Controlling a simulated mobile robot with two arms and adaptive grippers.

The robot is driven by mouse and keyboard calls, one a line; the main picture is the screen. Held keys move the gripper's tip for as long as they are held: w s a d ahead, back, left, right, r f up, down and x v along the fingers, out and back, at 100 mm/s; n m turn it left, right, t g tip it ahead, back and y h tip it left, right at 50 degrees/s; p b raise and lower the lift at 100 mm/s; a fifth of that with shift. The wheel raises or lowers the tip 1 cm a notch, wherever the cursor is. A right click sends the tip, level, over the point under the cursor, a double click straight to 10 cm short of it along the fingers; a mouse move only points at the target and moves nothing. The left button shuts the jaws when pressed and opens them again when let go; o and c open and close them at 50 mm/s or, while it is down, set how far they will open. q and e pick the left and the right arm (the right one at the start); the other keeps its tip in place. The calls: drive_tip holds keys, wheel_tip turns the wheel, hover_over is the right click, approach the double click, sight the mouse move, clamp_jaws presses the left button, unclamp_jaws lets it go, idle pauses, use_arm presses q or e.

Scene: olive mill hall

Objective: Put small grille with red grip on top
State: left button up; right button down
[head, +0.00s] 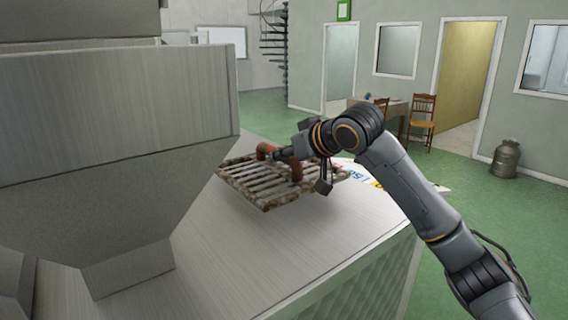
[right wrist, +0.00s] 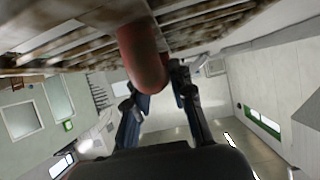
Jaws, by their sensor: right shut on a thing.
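The small grille (head: 243,187), with weathered brownish-grey slats, is over the flat top of the grey metal machine (head: 270,255) in the head view. Its red arched grip (head: 296,168) stands up from the slats. My right gripper (head: 276,156) is shut on the grip, coming from the right. In the right wrist view the grip (right wrist: 143,58) lies by the fingers (right wrist: 162,82), and the slats (right wrist: 205,25) fill the upper edge. I cannot tell whether the grille touches the top or hangs just above it. My left gripper is out of view.
A large grey hopper (head: 115,115) rises close on the left of the grille. The machine top is bare in front. Beyond are green floor, a table with chairs (head: 422,112), and a metal can (head: 505,158) by the wall.

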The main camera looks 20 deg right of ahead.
sight(284, 171)
drive_tip(key=shift+w+f+p, duration=0.2)
drive_tip(key=shift+f+p, duration=0.5)
drive_tip(key=shift+f, duration=0.75)
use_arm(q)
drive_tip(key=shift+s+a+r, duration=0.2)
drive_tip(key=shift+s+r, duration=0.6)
use_arm(e)
drive_tip(key=shift+s, duration=0.1)
drive_tip(key=shift+f, duration=0.15)
drive_tip(key=c, duration=1.2)
unclamp_jaws()
drive_tip(key=shift+a+f, duration=0.1)
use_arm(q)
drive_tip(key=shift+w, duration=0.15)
use_arm(e)
drive_tip(key=shift+o, duration=0.2)
